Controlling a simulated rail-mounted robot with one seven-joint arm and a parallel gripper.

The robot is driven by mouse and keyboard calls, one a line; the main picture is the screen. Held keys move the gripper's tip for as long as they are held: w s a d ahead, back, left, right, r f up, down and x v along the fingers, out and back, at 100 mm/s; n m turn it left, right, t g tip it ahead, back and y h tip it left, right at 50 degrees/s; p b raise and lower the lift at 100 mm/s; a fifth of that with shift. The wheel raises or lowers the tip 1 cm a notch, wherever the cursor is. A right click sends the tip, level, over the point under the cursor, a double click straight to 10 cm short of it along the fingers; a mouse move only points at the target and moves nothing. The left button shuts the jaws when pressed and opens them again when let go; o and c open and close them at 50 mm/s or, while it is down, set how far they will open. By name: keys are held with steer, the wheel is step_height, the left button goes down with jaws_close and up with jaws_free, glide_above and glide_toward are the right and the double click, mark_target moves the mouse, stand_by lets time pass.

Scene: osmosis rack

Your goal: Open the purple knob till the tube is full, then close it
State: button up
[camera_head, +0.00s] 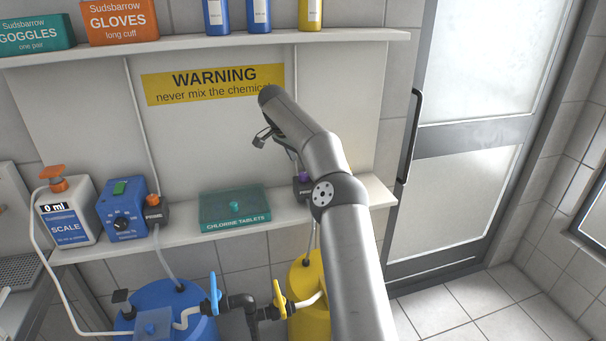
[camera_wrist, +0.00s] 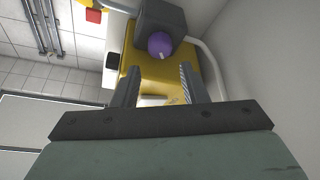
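The purple knob (camera_head: 303,176) sits on a dark block on the lower shelf, partly hidden by my arm. In the wrist view the purple knob (camera_wrist: 160,45) faces the camera on its dark grey block (camera_wrist: 156,22), beyond my fingertips. My gripper (camera_head: 265,137) is above and left of the knob in the head view, in front of the wall panel. In the wrist view my gripper (camera_wrist: 158,84) has its two fingers apart with nothing between them. A pale tube (camera_head: 311,237) runs from the block down to the yellow barrel (camera_head: 308,290); its fill level cannot be told.
A teal chlorine tablets box (camera_head: 235,209) lies on the shelf left of the knob. Further left are an orange knob (camera_head: 153,200), a blue dosing device (camera_head: 124,213) and a scale bottle (camera_head: 70,215) reading 0 ml. An upper shelf (camera_head: 200,43) overhangs; a door stands right.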

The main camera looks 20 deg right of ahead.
mark_target(303, 174)
steer(key=x, duration=0.6)
steer(key=shift+d+f+p, duration=0.1)
steer(key=shift+f+p, duration=0.05)
steer(key=shift+p, duration=0.2)
steer(key=shift+c, duration=0.2)
steer(key=c, duration=0.7)
